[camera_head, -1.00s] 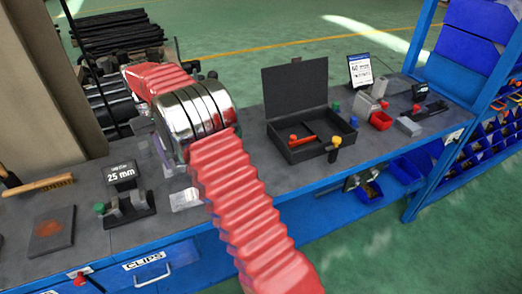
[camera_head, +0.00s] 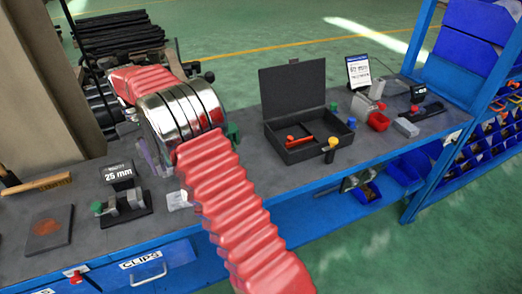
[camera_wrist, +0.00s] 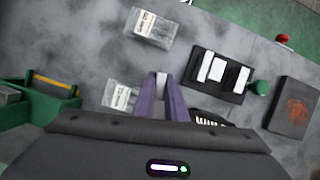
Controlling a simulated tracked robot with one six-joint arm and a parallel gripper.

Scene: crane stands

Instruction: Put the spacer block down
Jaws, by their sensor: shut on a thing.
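My gripper (camera_wrist: 162,98) has two purple fingers. In the wrist view it is shut on a small light grey piece, the spacer block (camera_wrist: 161,79), which shows between the fingertips over the grey bench top. How far it is above the bench I cannot tell. In the head view my arm hides the block and most of the gripper; only a bit of purple finger (camera_head: 146,154) shows. A black fixture (camera_wrist: 221,75) with pale blocks and a green knob lies to the right of the fingers. It also shows in the head view (camera_head: 125,207), in front of a "25 mm" sign (camera_head: 119,174).
Labelled clear bags (camera_wrist: 150,28) lie near the fingers. A green box (camera_wrist: 45,98) is at left, a rust-marked plate (camera_wrist: 294,106) at right. An open black case (camera_head: 293,107) stands on the bench (camera_head: 225,190) right of my arm. Bare bench surrounds the fingertips.

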